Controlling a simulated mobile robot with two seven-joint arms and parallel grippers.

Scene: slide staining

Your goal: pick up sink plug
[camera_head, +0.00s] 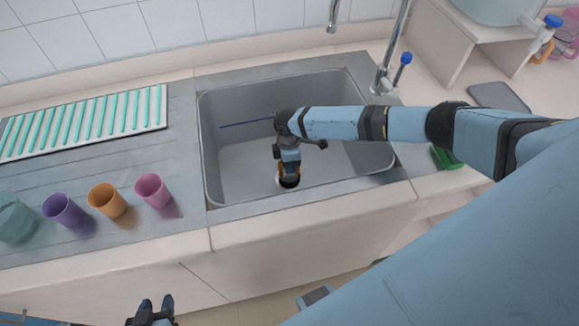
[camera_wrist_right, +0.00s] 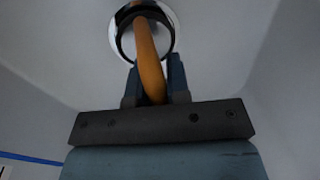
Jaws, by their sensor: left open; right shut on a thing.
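The sink plug shows in the right wrist view as an orange curved piece (camera_wrist_right: 148,58), its far end at a dark opening inside a chrome drain ring (camera_wrist_right: 170,22). In the head view a bit of its orange (camera_head: 281,170) shows at the drain (camera_head: 289,183) in the sink floor. My right gripper (camera_head: 287,168) reaches down into the sink and is shut on the orange piece; its fingers (camera_wrist_right: 155,82) stand on either side of it. Whether the plug is clear of the drain I cannot tell. My left gripper (camera_head: 152,308) is open and empty, low in front of the counter.
The sink (camera_head: 240,175) has steep walls around my right gripper. A thin blue rod (camera_head: 245,123) shows along its back. The faucet (camera_head: 384,80) stands behind it. Purple (camera_head: 62,209), orange (camera_head: 107,200) and pink (camera_head: 152,190) cups and a striped rack (camera_head: 85,123) are at left.

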